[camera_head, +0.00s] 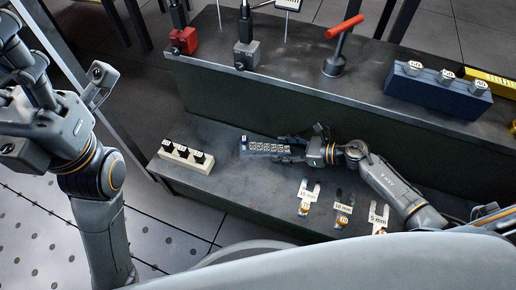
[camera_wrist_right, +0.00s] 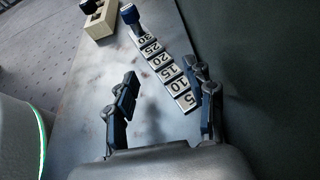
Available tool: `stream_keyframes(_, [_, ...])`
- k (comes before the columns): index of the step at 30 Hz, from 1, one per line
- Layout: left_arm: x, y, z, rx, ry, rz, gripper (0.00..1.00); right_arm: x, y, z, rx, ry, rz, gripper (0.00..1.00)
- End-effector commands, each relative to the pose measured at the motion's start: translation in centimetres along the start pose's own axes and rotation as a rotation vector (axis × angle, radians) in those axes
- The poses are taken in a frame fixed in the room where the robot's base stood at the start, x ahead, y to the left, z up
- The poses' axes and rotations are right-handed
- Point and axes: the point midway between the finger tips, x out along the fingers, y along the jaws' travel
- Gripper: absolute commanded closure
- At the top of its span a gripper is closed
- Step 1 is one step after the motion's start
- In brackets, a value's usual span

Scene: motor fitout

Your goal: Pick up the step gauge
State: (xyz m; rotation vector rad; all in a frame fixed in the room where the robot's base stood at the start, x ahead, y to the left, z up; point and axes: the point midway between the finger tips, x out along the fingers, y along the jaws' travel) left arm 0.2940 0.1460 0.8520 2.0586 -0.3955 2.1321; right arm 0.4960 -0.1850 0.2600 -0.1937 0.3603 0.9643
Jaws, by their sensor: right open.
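The step gauge (camera_head: 268,148) lies on the lower grey shelf in the head view. In the right wrist view the step gauge (camera_wrist_right: 165,66) is a row of plates marked 5 to 30 with a blue knob at its far end. My right gripper (camera_head: 293,148) is at the gauge's right end. In the right wrist view this gripper (camera_wrist_right: 166,96) is open, its fingers apart. The gauge's near end lies between them, close to the right finger; I cannot tell whether they touch. My left gripper (camera_head: 85,95) is raised at the left, away from the gauge; its jaw state is unclear.
A beige block with black-topped pieces (camera_head: 187,155) lies left of the gauge. Several labelled forked gauges (camera_head: 342,209) lie at the shelf's front right. The upper shelf holds a red block (camera_head: 184,40), a grey block (camera_head: 247,54), a red-handled tool (camera_head: 336,62) and a blue block (camera_head: 437,91).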

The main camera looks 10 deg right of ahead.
Motion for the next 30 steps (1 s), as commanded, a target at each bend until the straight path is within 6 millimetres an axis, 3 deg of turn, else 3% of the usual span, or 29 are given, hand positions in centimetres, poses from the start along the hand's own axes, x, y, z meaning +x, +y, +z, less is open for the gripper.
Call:
stream_keyframes(7, [0.6, 0.3, -0.6, 0.007, 0.054, 0.02, 0.49, 3.9, 0.1, -0.1, 0.001, -0.003, 0.001, 0.46])
stream_keyframes(17, [1.0, 0.3, -0.7, 0.008, 0.06, 0.023, 0.49, 4.5, 0.1, 0.1, 0.001, 0.0, 0.0, 0.46])
stream_keyframes(25, [1.0, 0.3, -0.7, 0.008, 0.061, 0.023, 0.49, 4.5, 0.1, 0.1, 0.002, 0.0, -0.001, 1.0])
stream_keyframes(30, [1.0, 0.3, -0.7, 0.008, 0.061, 0.023, 0.49, 4.5, 0.1, 0.1, 0.002, 0.0, 0.0, 1.0])
